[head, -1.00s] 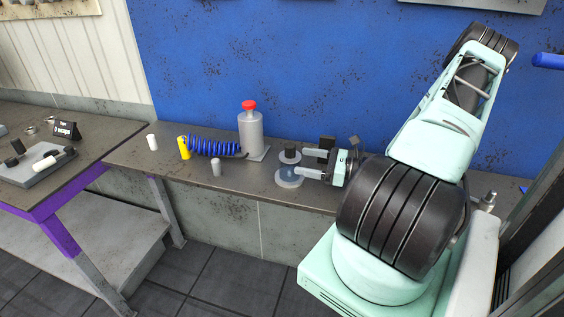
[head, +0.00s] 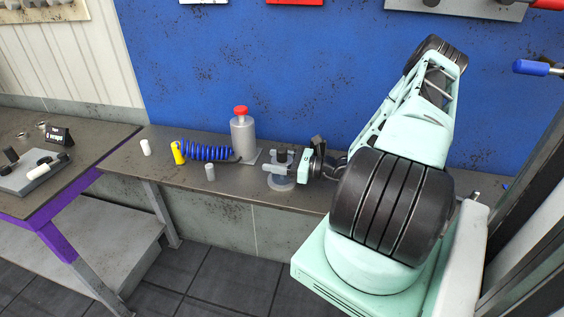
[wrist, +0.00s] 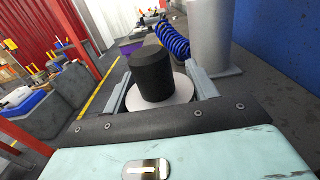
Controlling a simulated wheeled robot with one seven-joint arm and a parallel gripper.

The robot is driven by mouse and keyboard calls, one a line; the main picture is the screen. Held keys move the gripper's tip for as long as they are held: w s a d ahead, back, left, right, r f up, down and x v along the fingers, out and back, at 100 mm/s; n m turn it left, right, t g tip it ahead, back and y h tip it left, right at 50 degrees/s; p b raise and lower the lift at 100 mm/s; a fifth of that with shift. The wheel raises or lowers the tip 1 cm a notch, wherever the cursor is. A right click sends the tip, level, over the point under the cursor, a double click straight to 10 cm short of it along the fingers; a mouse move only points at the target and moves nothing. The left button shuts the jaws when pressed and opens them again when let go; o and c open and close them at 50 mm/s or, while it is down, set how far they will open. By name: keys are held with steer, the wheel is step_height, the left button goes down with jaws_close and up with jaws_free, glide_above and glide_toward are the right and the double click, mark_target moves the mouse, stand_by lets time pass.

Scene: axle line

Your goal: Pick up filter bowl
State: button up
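The filter bowl looks to be the clear, bluish cylinder (head: 279,181) on the bench, standing on a pale round base below a grey disc and black cap. In the wrist view the black cap (wrist: 152,73) rises from a pale disc (wrist: 170,92). My gripper (head: 271,160) is open, with a finger on each side of the black cap. In the wrist view gaps show between the cap and both fingers (wrist: 160,85). The clear part is hidden there, and I cannot tell whether the fingers touch anything.
A grey bottle with a red top (head: 243,138) stands left of my gripper, beside a blue coiled hose (head: 207,153) and yellow piece (head: 178,153). A small grey cylinder (head: 210,172) and a white one (head: 145,147) are farther left. The blue wall (head: 270,70) rises behind the bench.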

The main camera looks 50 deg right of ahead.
mark_target(276, 159)
steer(key=shift+c, duration=1)
steer(key=shift+r+b, duration=1.05)
steer(key=shift+r, duration=4)
